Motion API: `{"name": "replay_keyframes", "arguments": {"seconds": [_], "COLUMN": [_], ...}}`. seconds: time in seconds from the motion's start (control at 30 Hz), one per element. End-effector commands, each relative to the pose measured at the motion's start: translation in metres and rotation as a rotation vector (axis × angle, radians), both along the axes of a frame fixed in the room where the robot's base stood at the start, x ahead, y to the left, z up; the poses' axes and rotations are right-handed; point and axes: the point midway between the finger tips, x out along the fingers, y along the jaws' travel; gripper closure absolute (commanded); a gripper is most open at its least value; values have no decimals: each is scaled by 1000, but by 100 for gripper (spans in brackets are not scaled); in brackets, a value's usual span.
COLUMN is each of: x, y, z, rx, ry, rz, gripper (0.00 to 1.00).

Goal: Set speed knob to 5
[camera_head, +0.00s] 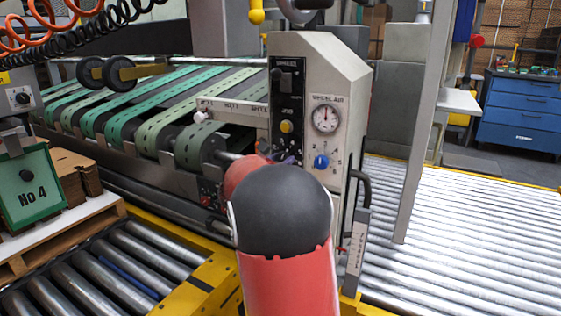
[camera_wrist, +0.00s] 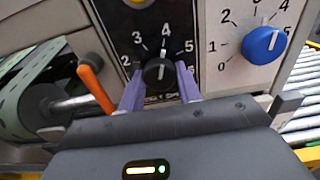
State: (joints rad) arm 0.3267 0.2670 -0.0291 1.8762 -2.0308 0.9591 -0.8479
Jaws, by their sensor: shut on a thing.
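A small black knob (camera_wrist: 158,73) sits on a black panel with a printed scale around it, where 2 to 6 can be read. A white mark at its top points up, roughly at the 4. My gripper (camera_wrist: 159,78) has its two purple fingers on either side of this knob, shut on it. The label under the knob is partly hidden, so I cannot read its name. In the head view my red and black arm covers most of the gripper, and only a bit of purple finger (camera_head: 287,160) shows at the panel; the knob is hidden there.
A blue knob (camera_head: 321,162) with its own scale is right of the black panel, below a round gauge (camera_head: 326,119). A yellow button (camera_head: 286,127) is above the gripped knob. An orange lever (camera_wrist: 95,88) is close to the left finger. Green belts (camera_head: 130,100) run left.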

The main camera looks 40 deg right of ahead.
Motion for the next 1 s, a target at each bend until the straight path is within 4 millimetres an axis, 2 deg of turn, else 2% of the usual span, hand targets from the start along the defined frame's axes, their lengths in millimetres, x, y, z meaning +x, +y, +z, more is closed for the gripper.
{"name": "replay_keyframes", "arguments": {"seconds": [0.37, 1.0], "x": [0, 1], "y": [1, 1], "z": [-5, -6], "rx": [32, 222], "ry": [-80, -542], "rz": [3, 15], "gripper": [89, 89]}}
